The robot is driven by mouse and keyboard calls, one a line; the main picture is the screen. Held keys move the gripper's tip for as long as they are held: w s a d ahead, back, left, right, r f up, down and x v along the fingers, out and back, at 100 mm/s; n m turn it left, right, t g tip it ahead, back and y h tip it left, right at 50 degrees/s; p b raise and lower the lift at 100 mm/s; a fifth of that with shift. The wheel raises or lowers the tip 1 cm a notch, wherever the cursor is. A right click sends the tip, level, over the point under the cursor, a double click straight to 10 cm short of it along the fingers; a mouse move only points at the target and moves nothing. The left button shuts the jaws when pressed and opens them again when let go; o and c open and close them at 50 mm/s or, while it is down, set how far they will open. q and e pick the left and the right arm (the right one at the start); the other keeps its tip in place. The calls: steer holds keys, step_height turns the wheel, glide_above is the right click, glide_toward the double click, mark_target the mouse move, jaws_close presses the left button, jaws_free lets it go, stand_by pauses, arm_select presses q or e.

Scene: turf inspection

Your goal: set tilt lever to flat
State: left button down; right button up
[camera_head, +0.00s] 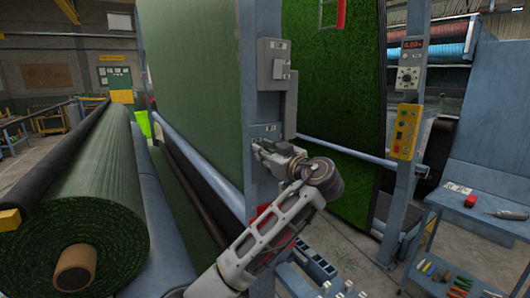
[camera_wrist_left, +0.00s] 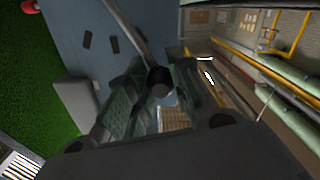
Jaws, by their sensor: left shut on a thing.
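My left gripper (camera_head: 268,150) reaches up to the blue-grey steel post in the middle of the head view. In the left wrist view, a grey lever shaft with a dark round knob (camera_wrist_left: 160,80) comes off the blue panel and ends between the fingers of my left gripper (camera_wrist_left: 158,88). The gripper is shut on this tilt lever. In the head view the gripper hides the lever, so its setting cannot be read there. Small dark labels (camera_head: 263,130) sit on the post just above the gripper. My right gripper is not in view.
A grey switch box (camera_head: 273,65) is fixed to the post above the gripper. A large turf roll (camera_head: 95,185) lies at left, and a green turf sheet (camera_head: 335,100) hangs behind. A yellow control box (camera_head: 405,132) and a blue tool cart (camera_head: 475,212) stand at right.

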arm_select(q)
steer(key=shift+d+r, duration=0.1)
steer(key=shift+w+d+r+m, duration=0.2)
steer(key=shift+w+d+m, duration=0.5)
steer(key=shift+m, duration=0.45)
steer(key=shift+w+d+r+m, duration=0.15)
steer(key=shift+w+d+m, duration=0.35)
steer(key=shift+d+m, duration=0.6)
steer(key=shift+w+d+r+m, duration=0.2)
steer(key=shift+w+d+m, duration=0.45)
steer(key=shift+m, duration=0.6)
steer(key=c, duration=1.2)
jaws_free()
steer(key=shift+r, duration=0.15)
steer(key=shift+r, duration=4.85)
